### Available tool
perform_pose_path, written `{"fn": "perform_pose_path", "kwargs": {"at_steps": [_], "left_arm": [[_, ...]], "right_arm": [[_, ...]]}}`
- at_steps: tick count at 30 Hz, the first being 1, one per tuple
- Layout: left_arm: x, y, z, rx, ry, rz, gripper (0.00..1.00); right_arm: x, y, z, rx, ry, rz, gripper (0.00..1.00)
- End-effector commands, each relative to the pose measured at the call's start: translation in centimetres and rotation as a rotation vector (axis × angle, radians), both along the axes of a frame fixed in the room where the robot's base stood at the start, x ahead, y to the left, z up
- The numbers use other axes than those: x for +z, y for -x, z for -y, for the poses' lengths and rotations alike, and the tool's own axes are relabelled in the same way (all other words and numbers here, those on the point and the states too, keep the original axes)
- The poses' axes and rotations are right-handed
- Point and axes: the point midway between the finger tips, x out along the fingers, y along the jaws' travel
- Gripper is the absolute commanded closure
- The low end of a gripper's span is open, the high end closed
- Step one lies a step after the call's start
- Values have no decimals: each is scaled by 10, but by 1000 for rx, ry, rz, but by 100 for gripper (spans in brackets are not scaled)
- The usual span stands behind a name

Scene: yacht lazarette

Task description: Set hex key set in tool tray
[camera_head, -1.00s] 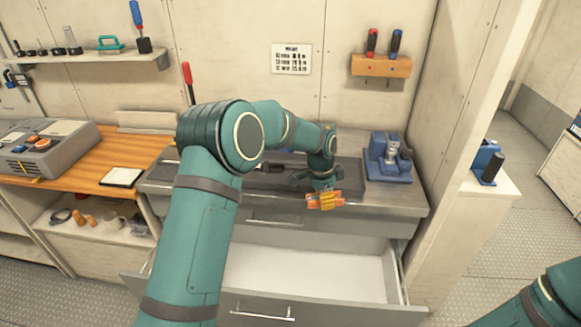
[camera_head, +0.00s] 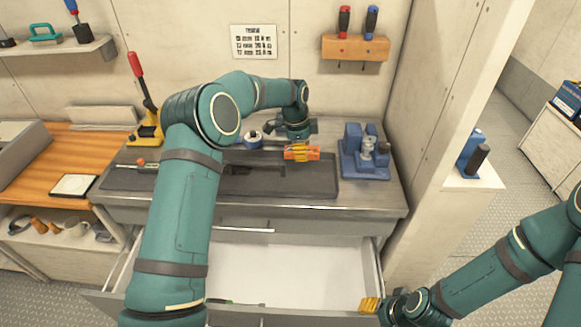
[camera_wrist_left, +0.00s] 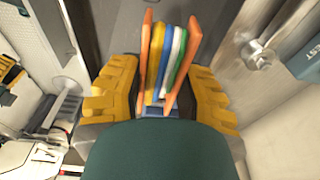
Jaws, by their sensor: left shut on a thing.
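My left gripper (camera_head: 300,150) is shut on the hex key set (camera_wrist_left: 168,62), a folding set with orange side plates and yellow, blue, white and green keys between them. The yellow finger pads press it from both sides in the left wrist view. In the head view the set (camera_head: 313,154) appears over the right back part of the tool tray (camera_head: 310,182); I cannot tell if it touches. The tray is a dark grey slab with recesses on the counter, partly hidden by my left arm. My right gripper (camera_head: 370,304) is low at the right, over the drawer front; its opening is unclear.
A blue vise-like device (camera_head: 366,158) stands just right of the tray. A blue-and-white roll (camera_head: 253,140) and a yellow red-handled tool (camera_head: 147,128) stand behind it. An open, mostly empty drawer (camera_head: 290,268) juts out below the counter (camera_head: 375,200).

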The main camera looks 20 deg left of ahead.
Motion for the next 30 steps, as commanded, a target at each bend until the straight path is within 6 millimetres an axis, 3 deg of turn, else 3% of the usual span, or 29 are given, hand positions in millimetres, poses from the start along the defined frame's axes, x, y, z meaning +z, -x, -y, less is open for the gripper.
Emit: {"fn": "perform_pose_path", "kwargs": {"at_steps": [15, 27, 28, 30], "left_arm": [[-67, 0, 0, 1, -1, -1, 100], [-73, 0, 0, 0, 0, 1, 100], [-73, 0, 0, 0, 0, 1, 58], [-72, 0, 0, 0, 0, 1, 39]], "right_arm": [[-4, 1, 0, 2, 0, -2, 53], [-7, 2, 0, 3, -1, -3, 53], [-7, 2, 0, 4, -1, -4, 53], [-6, 2, 0, 4, -1, -4, 53]]}}
